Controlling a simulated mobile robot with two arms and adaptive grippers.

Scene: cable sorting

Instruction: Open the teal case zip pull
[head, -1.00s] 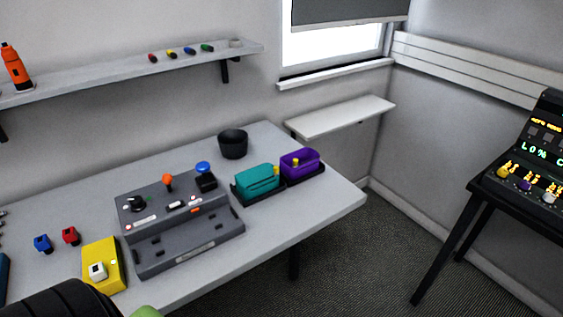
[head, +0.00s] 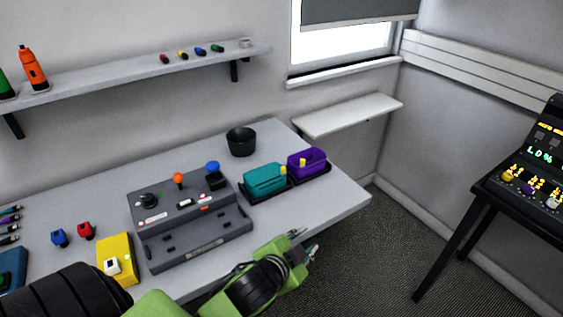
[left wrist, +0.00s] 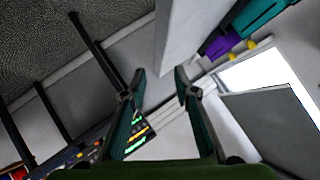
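The teal case (head: 264,180) sits in a black tray on the table, left of the purple case (head: 310,158). A small yellow tab (head: 283,170), which looks like its zip pull, is at the teal case's right end. My left gripper (head: 303,243) is open and empty, in front of the table's front edge, below and apart from the teal case. In the left wrist view, its two fingers (left wrist: 155,85) are spread, and the teal case (left wrist: 265,14) shows at the top right. My right gripper is not in view.
A grey console (head: 190,215) with knobs stands left of the teal case. A black bowl (head: 241,142) is behind it. A yellow box (head: 116,262) lies at the left front. The table's right corner (head: 350,205) is clear. A dark control panel (head: 530,190) stands at right.

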